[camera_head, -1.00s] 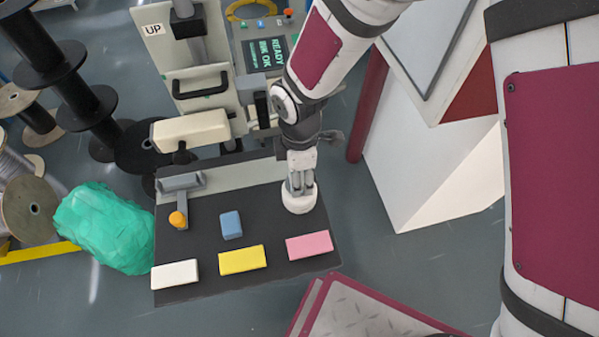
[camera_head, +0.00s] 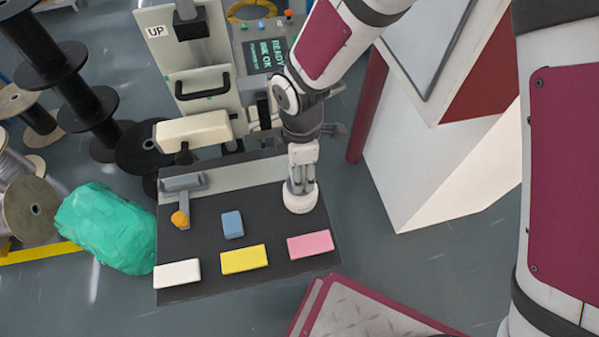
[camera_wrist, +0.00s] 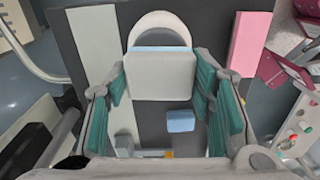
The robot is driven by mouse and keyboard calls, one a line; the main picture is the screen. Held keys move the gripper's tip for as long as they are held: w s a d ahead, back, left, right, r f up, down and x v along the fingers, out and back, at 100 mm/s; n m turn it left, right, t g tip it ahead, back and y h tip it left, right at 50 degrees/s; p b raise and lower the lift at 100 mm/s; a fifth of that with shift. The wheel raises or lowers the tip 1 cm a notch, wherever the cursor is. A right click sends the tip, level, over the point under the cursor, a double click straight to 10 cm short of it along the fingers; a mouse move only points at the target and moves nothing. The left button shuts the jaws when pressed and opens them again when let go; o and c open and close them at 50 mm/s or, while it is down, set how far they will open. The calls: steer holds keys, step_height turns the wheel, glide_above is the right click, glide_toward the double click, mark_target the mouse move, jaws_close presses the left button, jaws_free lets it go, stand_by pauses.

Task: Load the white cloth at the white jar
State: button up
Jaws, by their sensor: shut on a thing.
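The white jar (camera_head: 300,199) stands at the right end of the dark work plate, directly under my gripper (camera_head: 299,182). In the wrist view, the jar's pale curved rim (camera_wrist: 160,20) shows just beyond the fingers. My gripper (camera_wrist: 160,85) is shut on a pale, flat, pad-like piece with a light blue edge, which I take for the white cloth (camera_wrist: 160,77). The cloth partly covers the jar in that view. I cannot tell whether it touches the jar. In the head view, the fingers hide the cloth.
On the plate (camera_head: 200,285) lie a white block (camera_head: 177,273), a yellow block (camera_head: 244,259), a pink block (camera_head: 310,244) and a small blue block (camera_head: 232,224). An orange knob (camera_head: 180,219) sits at the left. A machine with a black handle (camera_head: 202,90) stands behind.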

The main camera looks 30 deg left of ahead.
steer(key=shift+r+p, duration=0.5)
steer(key=shift+r, duration=1.95)
